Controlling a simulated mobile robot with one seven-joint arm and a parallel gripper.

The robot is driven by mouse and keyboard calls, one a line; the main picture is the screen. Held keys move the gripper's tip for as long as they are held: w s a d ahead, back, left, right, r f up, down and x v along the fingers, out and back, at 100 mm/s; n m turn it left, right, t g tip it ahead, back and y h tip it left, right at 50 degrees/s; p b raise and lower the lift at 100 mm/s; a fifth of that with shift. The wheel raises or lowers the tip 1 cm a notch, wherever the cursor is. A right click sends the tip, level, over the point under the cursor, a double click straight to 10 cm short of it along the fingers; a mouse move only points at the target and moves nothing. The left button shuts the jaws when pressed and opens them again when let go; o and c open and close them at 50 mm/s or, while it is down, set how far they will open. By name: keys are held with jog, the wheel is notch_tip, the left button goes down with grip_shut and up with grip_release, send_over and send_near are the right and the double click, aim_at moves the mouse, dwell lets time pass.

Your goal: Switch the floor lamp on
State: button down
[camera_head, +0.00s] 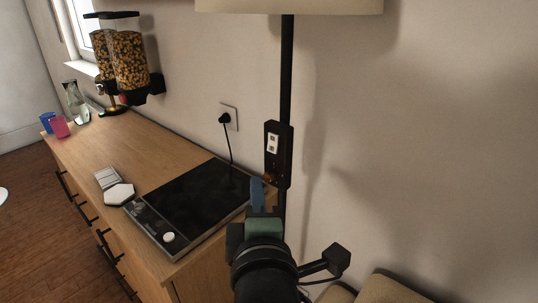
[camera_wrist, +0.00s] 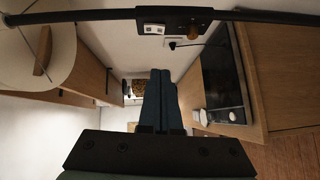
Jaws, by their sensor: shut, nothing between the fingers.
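The floor lamp has a black pole (camera_head: 287,70) and a cream shade (camera_head: 290,5), cut off at the top edge; no bright glow shows on it. In the wrist view the box (camera_wrist: 174,20) lies across the top, with the white panel (camera_wrist: 154,29) and the brass part (camera_wrist: 184,31). My gripper (camera_head: 258,183) is shut and empty, just below the box in the head view. In the wrist view its fingertips (camera_wrist: 160,72) appear apart from the box.
A wooden counter (camera_head: 130,165) runs along the wall at left, with a black cooktop (camera_head: 190,204) near my gripper. A wall plug (camera_head: 225,118) with a hanging cord is behind it. A cereal dispenser (camera_head: 120,60) and cups stand farther off. A beige cushioned seat (camera_head: 390,290) is at lower right.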

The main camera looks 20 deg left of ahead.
jog(key=p, duration=0.2)
send_near(268, 149)
jog(key=a, duration=0.4)
jog(key=shift+w+d+f, duration=0.1)
jog(key=shift+w+d, duration=0.1)
jog(key=shift+w, duration=0.7)
jog(key=shift+w+d, duration=0.25)
jog(key=shift+w, duration=0.6)
jog(key=shift+w+d+f, duration=0.1)
jog(key=shift+w+d, duration=0.1)
jog(key=shift+w, duration=0.7)
jog(key=shift+w+d+f+b, duration=0.15)
jog(key=shift+f+b, duration=0.25)
jog(key=shift+b, duration=0.4)
jog(key=shift+w+r+n, duration=0.1)
jog(key=shift+r+n, duration=0.15)
jog(key=shift+n, duration=0.05)
